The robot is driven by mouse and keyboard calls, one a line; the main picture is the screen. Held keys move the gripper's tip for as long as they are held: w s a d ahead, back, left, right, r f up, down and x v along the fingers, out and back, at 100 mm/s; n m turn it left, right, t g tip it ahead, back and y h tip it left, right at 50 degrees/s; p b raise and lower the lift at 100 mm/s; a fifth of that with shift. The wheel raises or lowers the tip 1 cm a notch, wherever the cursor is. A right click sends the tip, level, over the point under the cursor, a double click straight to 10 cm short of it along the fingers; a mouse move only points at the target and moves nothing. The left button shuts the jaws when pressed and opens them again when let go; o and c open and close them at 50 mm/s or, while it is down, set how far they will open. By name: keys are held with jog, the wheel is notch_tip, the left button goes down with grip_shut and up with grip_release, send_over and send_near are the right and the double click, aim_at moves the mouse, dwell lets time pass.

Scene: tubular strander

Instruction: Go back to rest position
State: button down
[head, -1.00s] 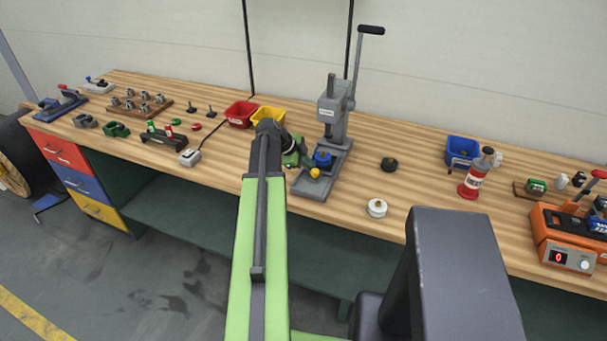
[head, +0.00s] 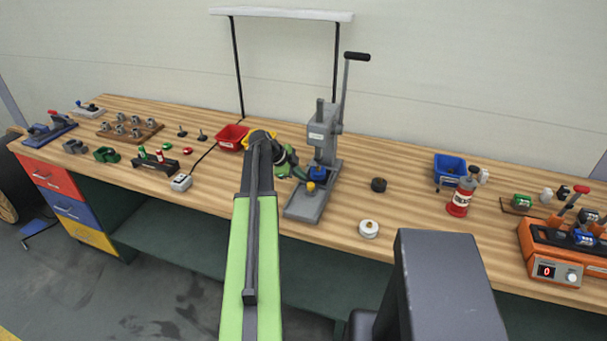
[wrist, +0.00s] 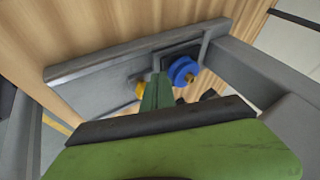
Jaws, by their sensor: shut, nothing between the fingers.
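My gripper (wrist: 157,92) shows green in the wrist view, its fingers together and empty. It is close to the grey arbor press (head: 322,150), beside a blue round part (wrist: 183,72) and a yellow knob (wrist: 141,90) at the press base. In the head view my arm reaches forward over the bench and my gripper (head: 300,174) is at the left side of the press, partly hidden by my wrist. The blue part (head: 317,173) sits on the press base under the ram.
The wooden bench (head: 400,205) carries a red bin (head: 232,137), a blue bin (head: 450,169), a red bottle (head: 462,195), a white round part (head: 369,228) and a black one (head: 379,185). An orange device (head: 555,255) stands at right. The press lever (head: 343,90) rises high.

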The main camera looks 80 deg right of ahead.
jog(key=p+v, duration=0.5)
jog(key=v, duration=0.2)
jog(key=w+a+n+t+h, duration=0.1)
jog(key=w+a+n, duration=0.1)
jog(key=w+a, duration=0.8)
jog(key=w+a+n+t, duration=0.2)
jog(key=w+a+n, duration=0.1)
jog(key=w, duration=1.2)
jog(key=w+a+n+t+h, duration=0.1)
jog(key=w+a+n, duration=0.1)
jog(key=w+a, duration=0.8)
jog(key=w+a+f+n+t+y, duration=0.1)
jog(key=w+a+n, duration=0.3)
jog(key=w+a, duration=0.55)
jog(key=w+a+f+n+t+y, duration=0.15)
jog(key=w+a+n, duration=0.35)
jog(key=a, duration=0.8)
jog(key=s+a+f+n+y, duration=0.1)
jog(key=s+a+n+y, duration=0.1)
jog(key=a+n, duration=0.8)
jog(key=s+a+f+n+y, duration=0.1)
jog(key=s+a+n+y, duration=0.1)
jog(key=a+n, duration=0.9)
jog(key=a+g, duration=0.1)
jog(key=a, duration=0.5)
jog(key=shift+b, duration=0.35)
